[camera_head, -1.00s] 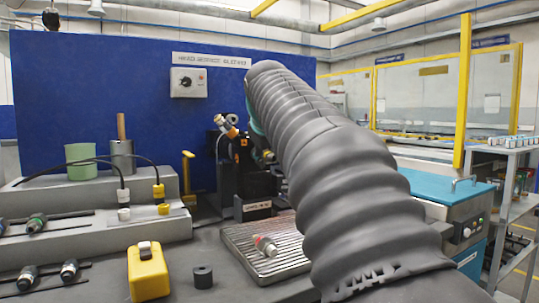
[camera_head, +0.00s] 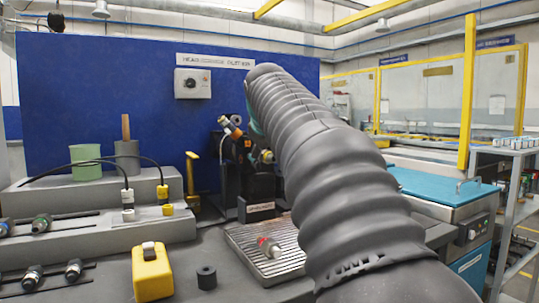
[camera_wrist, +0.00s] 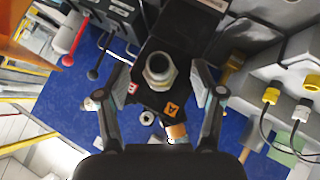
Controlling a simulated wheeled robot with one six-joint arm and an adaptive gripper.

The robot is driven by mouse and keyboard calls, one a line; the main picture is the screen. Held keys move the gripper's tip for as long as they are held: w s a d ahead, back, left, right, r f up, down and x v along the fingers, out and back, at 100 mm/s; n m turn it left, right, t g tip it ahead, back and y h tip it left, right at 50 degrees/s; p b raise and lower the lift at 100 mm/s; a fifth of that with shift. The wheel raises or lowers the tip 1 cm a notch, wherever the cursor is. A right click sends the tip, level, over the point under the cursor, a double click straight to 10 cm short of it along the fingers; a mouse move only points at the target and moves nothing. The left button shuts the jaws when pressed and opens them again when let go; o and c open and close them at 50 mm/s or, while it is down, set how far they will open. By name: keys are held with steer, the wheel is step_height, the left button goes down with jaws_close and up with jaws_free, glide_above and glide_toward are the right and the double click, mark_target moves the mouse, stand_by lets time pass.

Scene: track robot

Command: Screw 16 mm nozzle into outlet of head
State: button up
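In the wrist view, my gripper (camera_wrist: 160,88) has its two fingers spread. A round metal fitting with a hex collar (camera_wrist: 160,68) shows between them, with a gap on each side. I cannot tell whether this fitting is the outlet or a nozzle. A metal nozzle-like part with a red band (camera_head: 268,247) lies on the ribbed tray (camera_head: 290,262). My gripper is hidden there.
Similar parts lie in racks at left, one with a green band (camera_head: 41,223). A yellow box (camera_head: 151,272) and a black cylinder (camera_head: 206,277) stand on the bench. Stepped grey blocks (camera_head: 100,235) carry cabled connectors. A blue panel (camera_head: 110,70) stands behind. A teal-topped cabinet (camera_head: 440,185) is at right.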

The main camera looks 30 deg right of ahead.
steer(key=v, duration=1.2)
stand_by(0.4)
